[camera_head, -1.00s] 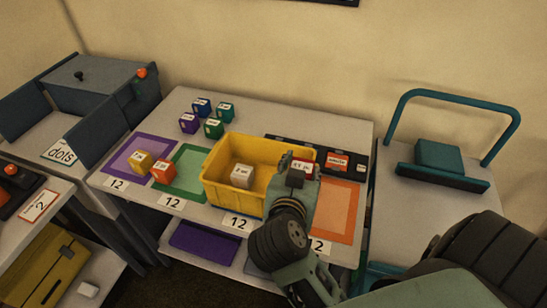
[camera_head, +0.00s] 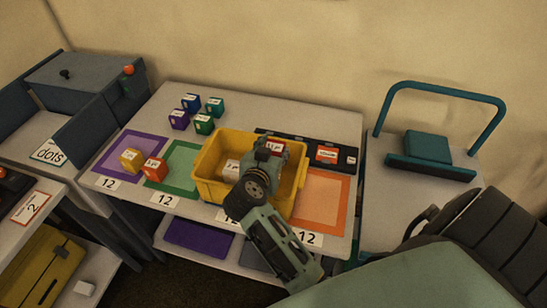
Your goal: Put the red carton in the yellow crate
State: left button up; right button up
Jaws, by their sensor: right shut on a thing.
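The yellow crate (camera_head: 210,187) stands on the middle table, with a white carton (camera_head: 231,168) inside it. My right gripper (camera_head: 270,150) is over the right part of the crate, shut on the red carton (camera_head: 276,147). Only part of the red carton shows, with a pale label on top; the gripper hides the rest. I cannot tell whether it touches the crate. My left gripper is not in view.
Several blue, purple and green cartons stand behind. The orange mat (camera_head: 322,198) is bare. A black strip (camera_head: 345,163) lies behind it.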

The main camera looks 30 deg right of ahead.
notch_tip(320, 180, down, 3)
jog(key=shift+d+r, duration=0.1)
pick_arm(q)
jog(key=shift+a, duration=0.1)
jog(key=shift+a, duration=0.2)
